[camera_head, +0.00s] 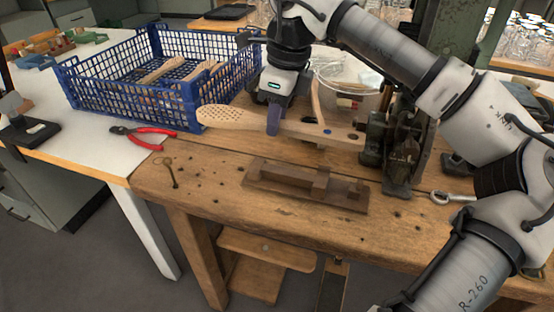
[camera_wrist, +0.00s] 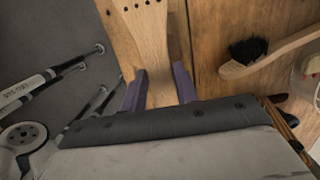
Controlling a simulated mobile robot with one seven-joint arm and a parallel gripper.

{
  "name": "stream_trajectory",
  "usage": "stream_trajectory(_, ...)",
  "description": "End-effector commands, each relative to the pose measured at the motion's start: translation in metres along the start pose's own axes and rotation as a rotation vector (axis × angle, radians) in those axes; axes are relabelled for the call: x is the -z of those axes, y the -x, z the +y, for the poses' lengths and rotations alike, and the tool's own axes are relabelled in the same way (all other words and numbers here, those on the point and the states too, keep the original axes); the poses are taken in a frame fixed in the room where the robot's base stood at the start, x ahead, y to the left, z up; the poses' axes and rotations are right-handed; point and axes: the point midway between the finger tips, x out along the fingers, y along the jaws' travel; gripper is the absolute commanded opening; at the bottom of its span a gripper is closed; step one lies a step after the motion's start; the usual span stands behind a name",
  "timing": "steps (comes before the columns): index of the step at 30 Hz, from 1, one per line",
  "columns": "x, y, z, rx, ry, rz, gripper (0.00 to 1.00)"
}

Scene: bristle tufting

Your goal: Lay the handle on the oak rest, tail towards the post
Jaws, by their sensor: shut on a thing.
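The handle (camera_head: 222,117) is pale wood, with a broad head full of small holes at the left and a narrower tail at the right. My gripper (camera_head: 274,120) is shut on it with purple fingers, near the neck. In the wrist view the handle (camera_wrist: 150,50) runs between the fingers (camera_wrist: 158,88), holed head at the top edge. The oak rest (camera_head: 344,198) is a dark brown board with raised blocks, on the bench in front of and below the handle. Its raised block (camera_head: 321,183) stands towards the right; I cannot tell surely which part is the post.
A blue crate (camera_head: 130,98) with wooden handles stands behind left. Red pliers (camera_head: 150,137) and a brass key (camera_head: 170,172) lie left. A dark iron machine (camera_head: 400,150) stands right of the handle's tail. A black-bristled brush (camera_wrist: 255,52) lies nearby. Bench left of the rest is mostly clear.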

Motion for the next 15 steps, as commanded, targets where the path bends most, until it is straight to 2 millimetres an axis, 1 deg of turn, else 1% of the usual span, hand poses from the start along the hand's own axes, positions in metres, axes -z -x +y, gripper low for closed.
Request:
stream_trajectory(1,0.003,-0.015,0.0,-0.002,0.0,-0.001,0.06)
stream_trajectory(3,0.005,-0.031,0.0,-0.002,0.0,-0.001,0.06)
stream_trajectory(6,0.007,-0.047,0.0,-0.001,0.0,-0.001,0.06)
stream_trajectory(13,0.01,-0.064,0.0,0.0,-0.002,-0.001,0.06)
stream_trajectory(15,0.011,-0.072,0.0,-0.001,-0.002,0.0,0.06)
